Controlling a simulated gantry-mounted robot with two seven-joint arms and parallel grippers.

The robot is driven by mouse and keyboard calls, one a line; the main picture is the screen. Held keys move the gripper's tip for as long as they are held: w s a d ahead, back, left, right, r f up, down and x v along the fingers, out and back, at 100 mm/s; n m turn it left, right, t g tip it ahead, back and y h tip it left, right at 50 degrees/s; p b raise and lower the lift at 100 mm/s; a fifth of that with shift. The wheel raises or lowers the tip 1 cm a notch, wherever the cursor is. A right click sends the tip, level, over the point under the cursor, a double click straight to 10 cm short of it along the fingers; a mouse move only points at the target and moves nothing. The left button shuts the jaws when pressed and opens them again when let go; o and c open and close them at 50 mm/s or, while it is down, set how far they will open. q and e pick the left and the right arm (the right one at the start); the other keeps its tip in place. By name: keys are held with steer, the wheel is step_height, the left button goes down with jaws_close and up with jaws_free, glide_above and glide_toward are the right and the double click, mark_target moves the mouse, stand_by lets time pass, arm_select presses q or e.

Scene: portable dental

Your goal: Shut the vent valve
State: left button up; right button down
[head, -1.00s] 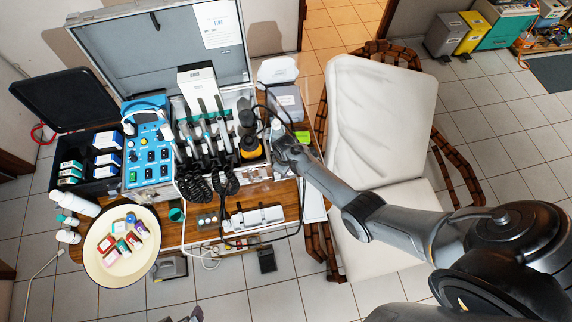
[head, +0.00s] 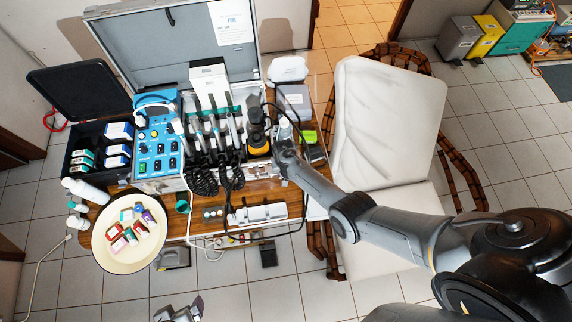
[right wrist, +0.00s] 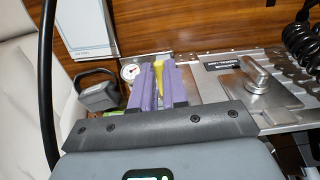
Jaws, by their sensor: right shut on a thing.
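In the right wrist view a yellow lever handle (right wrist: 159,72), which looks like the vent valve's, stands between the purple fingers of my right gripper (right wrist: 158,88). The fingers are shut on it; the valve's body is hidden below. A small round gauge (right wrist: 130,71) sits just left of the fingers. In the head view my right gripper (head: 285,143) is at the right end of the open dental case (head: 160,186), and the valve cannot be made out there. My left gripper (head: 180,310) shows only partly at the bottom edge, and its fingers are unclear.
A metal knob on a plate (right wrist: 258,75) is right of the valve. A dark handled block (right wrist: 98,94) and a black cable (right wrist: 44,80) are to its left. A cream plate with small boxes (head: 108,260) is at the table's left. A white chair (head: 385,120) stands right.

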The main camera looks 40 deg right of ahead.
steer(key=shift+m, duration=0.3)
steer(key=c, duration=1.1)
jaws_free()
steer(key=shift+w, duration=0.1)
steer(key=shift+c, duration=0.2)
steer(key=shift+r+p, duration=0.3)
steer(key=shift+r, duration=0.2)
step_height(320, 180, up, 10)
steer(key=p, duration=0.2)
steer(key=shift+f, duration=0.15)
